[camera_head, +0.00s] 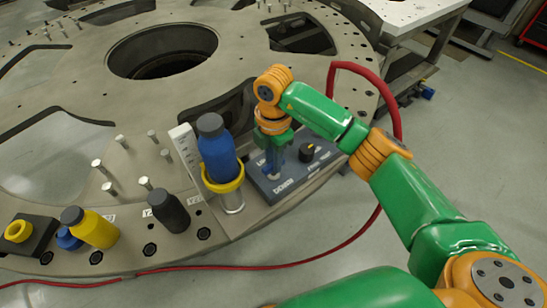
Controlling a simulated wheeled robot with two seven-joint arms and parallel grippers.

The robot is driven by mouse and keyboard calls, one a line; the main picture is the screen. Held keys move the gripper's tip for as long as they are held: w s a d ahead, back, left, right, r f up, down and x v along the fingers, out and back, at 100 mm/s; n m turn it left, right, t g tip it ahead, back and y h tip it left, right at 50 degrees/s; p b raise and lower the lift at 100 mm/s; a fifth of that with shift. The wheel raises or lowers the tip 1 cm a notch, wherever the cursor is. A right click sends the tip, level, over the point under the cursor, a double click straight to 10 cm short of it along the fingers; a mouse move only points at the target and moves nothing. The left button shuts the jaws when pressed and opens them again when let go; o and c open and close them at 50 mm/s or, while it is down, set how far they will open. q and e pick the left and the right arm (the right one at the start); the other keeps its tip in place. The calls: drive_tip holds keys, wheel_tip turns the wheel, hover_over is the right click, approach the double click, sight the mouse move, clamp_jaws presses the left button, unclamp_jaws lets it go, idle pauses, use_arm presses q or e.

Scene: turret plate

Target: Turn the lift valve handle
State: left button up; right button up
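A dark grey control box (290,188) with white lettering sits at the front edge of the turret plate (85,145). It carries a small black knob (306,150) on its right side and a small blue part (278,154), which may be the lift valve handle, on its left. My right gripper (274,163) points down over the left part of the box, right at the blue part. Its fingers overlap that part, so I cannot tell whether they are closed on it or only around it. My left gripper is not in view.
A blue bottle with a dark cap (217,150) stands in a yellow ring holder (224,184) just left of my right gripper. A yellow bottle (97,230), a black bottle (170,212) and several metal pins stand further left. A red hose (372,80) loops behind my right arm.

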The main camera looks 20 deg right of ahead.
clamp_jaws()
